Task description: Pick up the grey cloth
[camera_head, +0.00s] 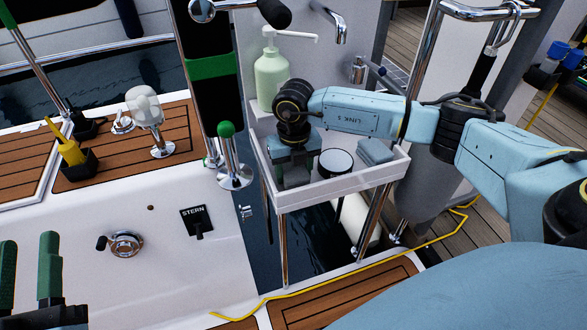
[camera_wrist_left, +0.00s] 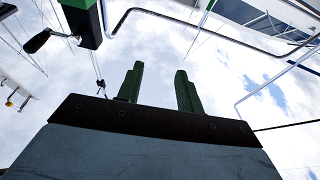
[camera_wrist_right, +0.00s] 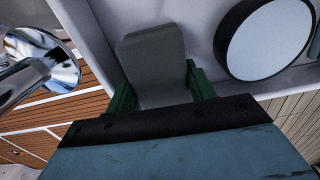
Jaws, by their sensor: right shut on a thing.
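The grey cloth (camera_wrist_right: 155,65), a folded pad with rounded corners, is between the two green fingers of my right gripper (camera_wrist_right: 158,85) in the right wrist view. The fingers are shut on its sides. In the head view my right gripper (camera_head: 296,170) points down into the left part of a white tray (camera_head: 340,188), and mostly hides the cloth there. I cannot tell whether the cloth still touches the tray floor. My left gripper (camera_head: 28,275) is open and empty at the lower left. Its parted fingers (camera_wrist_left: 158,88) show against the sky in the left wrist view.
A round white-topped container (camera_head: 335,163) stands right beside my right gripper. A blue-grey folded pad (camera_head: 376,152) lies at the tray's right. A green-topped metal post (camera_head: 231,160) is left of the tray.

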